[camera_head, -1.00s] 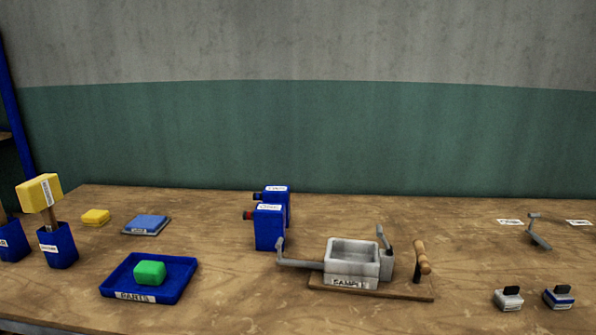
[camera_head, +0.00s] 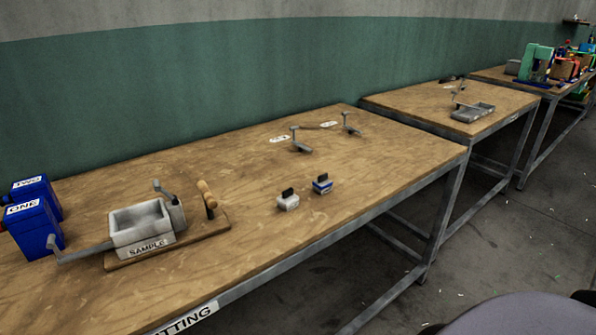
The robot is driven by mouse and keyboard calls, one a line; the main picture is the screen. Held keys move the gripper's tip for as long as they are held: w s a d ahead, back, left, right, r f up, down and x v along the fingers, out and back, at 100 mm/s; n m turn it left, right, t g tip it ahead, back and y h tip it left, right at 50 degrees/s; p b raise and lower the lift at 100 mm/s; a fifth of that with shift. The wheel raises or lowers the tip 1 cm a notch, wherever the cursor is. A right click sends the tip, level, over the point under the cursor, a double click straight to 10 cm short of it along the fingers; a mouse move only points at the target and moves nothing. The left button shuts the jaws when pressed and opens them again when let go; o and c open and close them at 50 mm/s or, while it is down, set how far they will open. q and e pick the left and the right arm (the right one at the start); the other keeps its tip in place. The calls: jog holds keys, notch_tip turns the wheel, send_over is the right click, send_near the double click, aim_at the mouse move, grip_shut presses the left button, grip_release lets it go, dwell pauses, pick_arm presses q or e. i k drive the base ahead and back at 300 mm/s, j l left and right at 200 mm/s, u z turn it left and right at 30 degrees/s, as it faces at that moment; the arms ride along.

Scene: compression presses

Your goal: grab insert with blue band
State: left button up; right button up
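The insert with the blue band (camera_head: 322,184) stands on the wooden table in the head view, near its front edge and right of the middle. It is a small pale block with a blue band and a dark tab on top. A similar plain grey insert (camera_head: 288,200) with a dark tab stands just left of it, a small gap apart. Neither of my grippers shows in the head view.
The grey SAMPLE box (camera_head: 140,225) with its handle is on a wooden board at left. Blue boxes ONE (camera_head: 35,232) and TWO (camera_head: 38,192) stand at far left. Metal brackets (camera_head: 300,142) lie behind the inserts. Another table (camera_head: 420,98) stands beyond, with a gap between.

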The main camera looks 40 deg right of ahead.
aim_at(323, 185)
jog(key=z, duration=1.3)
